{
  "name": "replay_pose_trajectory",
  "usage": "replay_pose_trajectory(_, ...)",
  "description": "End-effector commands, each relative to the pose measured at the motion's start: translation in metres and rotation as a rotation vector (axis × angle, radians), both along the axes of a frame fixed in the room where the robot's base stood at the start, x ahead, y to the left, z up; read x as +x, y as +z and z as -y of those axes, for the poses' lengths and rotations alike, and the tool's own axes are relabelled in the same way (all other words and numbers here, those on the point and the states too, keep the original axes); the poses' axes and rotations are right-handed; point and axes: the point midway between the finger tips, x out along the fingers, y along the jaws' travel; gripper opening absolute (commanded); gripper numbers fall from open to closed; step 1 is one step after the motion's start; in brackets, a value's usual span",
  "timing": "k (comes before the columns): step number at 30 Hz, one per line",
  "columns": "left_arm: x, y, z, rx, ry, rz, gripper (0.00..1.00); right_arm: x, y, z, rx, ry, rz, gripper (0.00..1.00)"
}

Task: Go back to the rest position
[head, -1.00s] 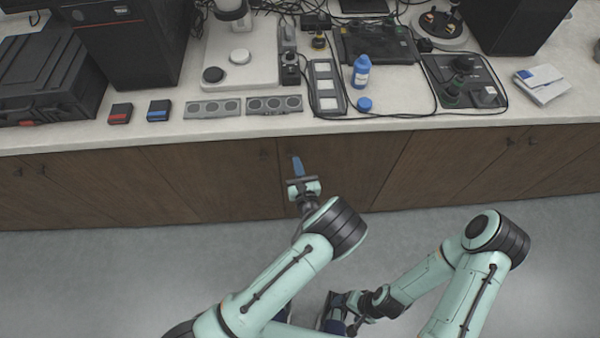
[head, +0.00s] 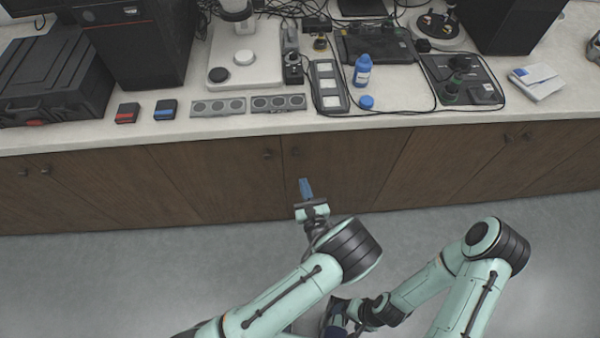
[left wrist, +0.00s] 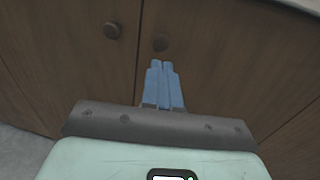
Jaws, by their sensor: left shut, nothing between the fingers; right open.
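My left gripper (head: 306,189) is in front of the wooden cabinet doors, below the counter edge in the head view. Its blue fingers are together and hold nothing. In the left wrist view the shut fingers (left wrist: 164,72) point at the cabinet front near two round knobs. My right arm (head: 425,285) is folded low at the right of the head view. The right gripper's fingers are not clearly visible there; its wrist shows near the bottom middle.
The counter (head: 420,110) holds a blue-capped bottle (head: 362,71), a blue cap (head: 366,102), grey strips with round wells (head: 218,107), a black case (head: 50,80) and a white-based press (head: 245,65). Cabinet doors (head: 220,180) stand close ahead. Grey floor below is open.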

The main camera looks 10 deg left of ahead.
Motion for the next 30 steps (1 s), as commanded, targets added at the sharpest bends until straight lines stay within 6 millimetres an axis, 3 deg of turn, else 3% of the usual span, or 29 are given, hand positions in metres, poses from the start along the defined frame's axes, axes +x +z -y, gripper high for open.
replay_pose_trajectory(3, -0.024, 0.000, 0.009, 0.000, -0.003, -0.002, 0.00, 0.001, -0.001, 0.000, -0.001, -0.001, 0.002, 0.81)
replay_pose_trajectory(9, -0.046, 0.000, 0.017, -0.001, -0.001, -0.002, 0.00, 0.000, -0.002, 0.000, 0.000, 0.000, 0.001, 0.81)
replay_pose_trajectory(20, -0.052, -0.001, 0.016, -0.002, 0.007, -0.006, 0.00, 0.000, -0.002, 0.000, 0.000, 0.000, 0.001, 0.81)
replay_pose_trajectory(23, -0.058, -0.010, -0.002, -0.019, 0.077, -0.048, 0.00, 0.001, 0.000, 0.000, -0.001, -0.001, 0.002, 0.81)
replay_pose_trajectory(26, -0.078, -0.030, -0.043, -0.068, 0.244, -0.147, 0.00, 0.002, 0.004, 0.000, 0.000, 0.000, 0.003, 0.81)
replay_pose_trajectory(29, -0.121, -0.058, -0.092, -0.160, 0.496, -0.284, 0.00, 0.003, 0.010, 0.000, -0.001, -0.001, 0.005, 0.81)
replay_pose_trajectory(30, -0.144, -0.069, -0.109, -0.210, 0.610, -0.343, 0.00, 0.004, 0.012, 0.000, 0.000, 0.000, 0.006, 0.81)
